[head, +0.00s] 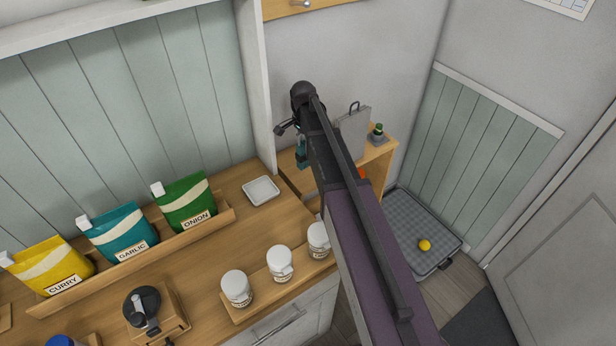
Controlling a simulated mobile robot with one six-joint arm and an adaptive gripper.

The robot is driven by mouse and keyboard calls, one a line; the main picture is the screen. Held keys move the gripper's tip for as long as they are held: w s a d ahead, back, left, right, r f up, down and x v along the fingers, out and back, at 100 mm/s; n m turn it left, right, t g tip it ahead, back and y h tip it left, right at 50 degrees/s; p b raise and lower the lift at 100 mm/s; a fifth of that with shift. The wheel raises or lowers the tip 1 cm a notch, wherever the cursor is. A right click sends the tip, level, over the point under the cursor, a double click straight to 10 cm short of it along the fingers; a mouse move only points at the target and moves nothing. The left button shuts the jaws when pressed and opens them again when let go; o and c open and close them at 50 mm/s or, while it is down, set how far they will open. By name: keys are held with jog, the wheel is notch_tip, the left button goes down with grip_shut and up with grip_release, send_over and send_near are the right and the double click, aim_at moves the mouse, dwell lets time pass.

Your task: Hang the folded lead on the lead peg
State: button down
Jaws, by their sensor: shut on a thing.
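My arm reaches up from the lower right, and my gripper (287,127) is at its far end, over the small wooden shelf unit in the corner. The gripper shows only as small dark parts beside the wrist. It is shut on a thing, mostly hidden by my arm. A small teal piece (302,153) shows just below the wrist and looks like part of the folded lead; its full shape is hidden. A wooden rail (318,7) with a silver peg (301,4) is on the wall at the top edge; I cannot tell whether it is the lead peg.
The shelf unit (376,158) holds a grey board (353,132) and a green-topped item (378,132). A grey padded tray (400,222) with a yellow ball (424,245) lies on the floor. The counter (200,262) at left carries bags, white jars and a square dish (261,190).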

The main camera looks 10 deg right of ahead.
jog(key=shift+d, duration=0.15)
jog(key=shift+d, duration=0.4)
jog(key=shift+r, duration=0.1)
notch_tip(320, 180, up, 3)
jog(key=p, duration=0.3)
jog(key=shift+d+r, duration=0.1)
jog(key=shift+d, duration=0.05)
jog(key=shift+f, duration=0.2)
notch_tip(320, 180, down, 5)
jog(key=b, duration=0.5)
jog(key=shift+r, duration=0.1)
dwell(0.6)
notch_tip(320, 180, down, 5)
jog(key=b, duration=0.4)
jog(key=shift+r, duration=0.2)
